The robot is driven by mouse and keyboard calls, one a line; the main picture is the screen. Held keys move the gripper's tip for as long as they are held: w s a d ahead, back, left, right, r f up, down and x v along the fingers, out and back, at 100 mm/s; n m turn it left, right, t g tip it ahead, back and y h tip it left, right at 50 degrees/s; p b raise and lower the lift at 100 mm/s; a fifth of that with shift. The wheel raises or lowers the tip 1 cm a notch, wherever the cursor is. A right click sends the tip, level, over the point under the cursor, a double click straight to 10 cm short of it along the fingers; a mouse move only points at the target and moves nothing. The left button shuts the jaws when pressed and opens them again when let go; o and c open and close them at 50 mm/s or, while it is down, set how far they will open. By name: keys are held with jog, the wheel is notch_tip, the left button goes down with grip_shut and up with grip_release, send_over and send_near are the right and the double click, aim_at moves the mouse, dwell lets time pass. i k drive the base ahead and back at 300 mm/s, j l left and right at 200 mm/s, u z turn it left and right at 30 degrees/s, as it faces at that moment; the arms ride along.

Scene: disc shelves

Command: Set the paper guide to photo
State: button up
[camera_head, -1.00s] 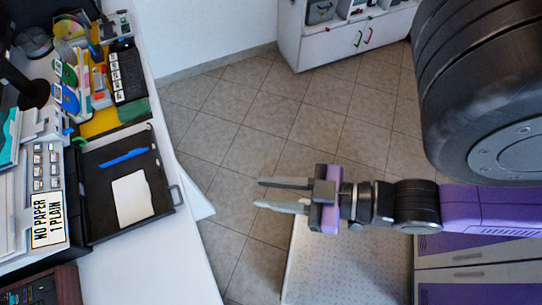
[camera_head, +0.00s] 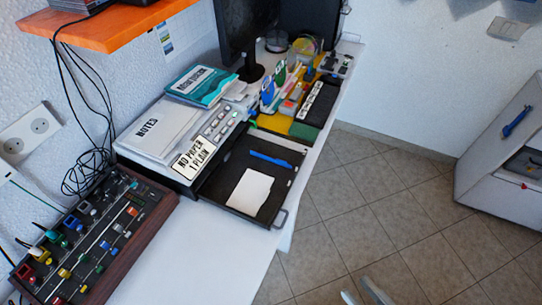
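The printer (camera_head: 146,168) stands on the white desk with a label reading "NO PAPER 1 PLAIN" (camera_head: 194,156). Its black paper tray (camera_head: 217,183) is pulled out toward the desk's front edge. A blue bar (camera_head: 270,160), which looks like the paper guide, lies across the tray near its far end. A white sheet (camera_head: 250,192) lies in the tray on the near side of the bar. My gripper (camera_head: 364,294) shows only as two grey fingertips at the bottom edge, over the floor and apart from the tray. The fingers are spread with nothing visible between them.
A mixer-like panel (camera_head: 92,240) with coloured knobs stands left of the printer. Discs and a labelled black box (camera_head: 318,103) stand beyond the tray. An orange shelf (camera_head: 110,28) overhangs at upper left. A white cabinet (camera_head: 505,165) stands at right. The desk front (camera_head: 200,255) is bare.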

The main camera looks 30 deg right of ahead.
aim_at(282, 163)
jog(key=i+l+u, duration=0.1)
jog(key=u, duration=0.25)
jog(key=i+l+u, duration=0.1)
jog(key=l+u, duration=0.45)
jog(key=u, duration=0.15)
